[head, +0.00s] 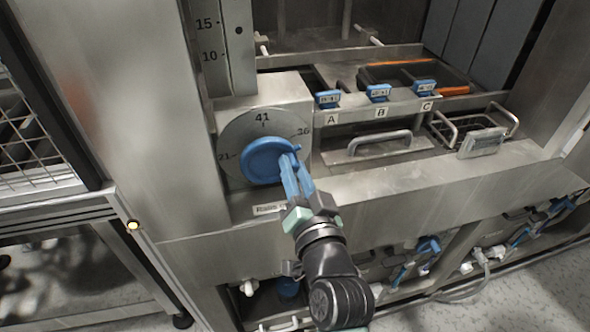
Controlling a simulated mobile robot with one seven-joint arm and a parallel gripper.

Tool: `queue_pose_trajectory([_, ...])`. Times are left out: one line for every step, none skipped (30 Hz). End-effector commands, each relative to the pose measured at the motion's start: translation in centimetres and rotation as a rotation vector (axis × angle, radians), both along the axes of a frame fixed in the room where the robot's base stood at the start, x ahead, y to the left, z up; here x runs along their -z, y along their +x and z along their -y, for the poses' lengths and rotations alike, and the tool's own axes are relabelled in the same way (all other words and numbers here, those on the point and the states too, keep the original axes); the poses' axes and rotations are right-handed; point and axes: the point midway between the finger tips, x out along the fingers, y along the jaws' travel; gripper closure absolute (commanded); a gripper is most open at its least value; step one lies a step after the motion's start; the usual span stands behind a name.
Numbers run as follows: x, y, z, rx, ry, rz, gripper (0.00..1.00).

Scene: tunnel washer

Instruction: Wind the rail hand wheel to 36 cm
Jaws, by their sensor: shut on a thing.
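The blue rail hand wheel (262,160) sits in front of a round grey dial (236,135) on a metal housing at the left of the washer front. The dial carries the numbers 21 at the left, 41 at the top and 36 at the upper right. My gripper (291,160) reaches up from below, its fingers shut on the right side of the hand wheel. The fingers cover the exact place of the grip. I cannot tell which mark the wheel points to. A label below the dial is partly hidden by my gripper.
A vertical scale (228,40) marked 15 and 10 rises above the housing. Blue clips (378,93) labelled A, B and C line a ledge to the right, with a metal handle (380,142) below. A mesh cage (40,140) stands at the left.

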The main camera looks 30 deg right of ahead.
Motion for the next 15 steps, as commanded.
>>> queue_pose_trajectory([-0.74,0.08,-0.08,-0.001,-0.003,0.017,1.0])
queue_pose_trajectory([-0.74,0.08,-0.09,-0.001,-0.003,0.017,1.0])
queue_pose_trajectory([-0.73,0.09,-0.09,-0.001,-0.003,0.017,1.0])
queue_pose_trajectory([-0.73,0.09,-0.09,-0.001,-0.002,0.017,1.0])
queue_pose_trajectory([-0.74,0.09,-0.1,-0.001,-0.002,0.018,0.67])
queue_pose_trajectory([-0.71,0.09,-0.11,-0.001,-0.002,0.017,0.6])
queue_pose_trajectory([-0.66,0.08,-0.11,-0.001,-0.002,0.017,0.55])
queue_pose_trajectory([-0.6,0.08,-0.11,-0.001,-0.001,0.014,0.49])
queue_pose_trajectory([-0.52,0.07,-0.1,-0.001,-0.001,0.013,0.43])
queue_pose_trajectory([-0.47,0.07,-0.09,-0.001,0.0,0.012,0.43])
queue_pose_trajectory([-0.42,0.07,-0.09,-0.001,0.0,0.011,0.43])
queue_pose_trajectory([-0.35,0.06,-0.09,-0.001,0.0,0.01,0.43])
queue_pose_trajectory([-0.33,0.06,-0.08,-0.002,0.001,0.009,0.43])
queue_pose_trajectory([-0.29,0.06,-0.08,-0.001,0.001,0.007,0.43])
queue_pose_trajectory([-0.25,0.05,-0.07,-0.001,0.001,0.007,0.43])
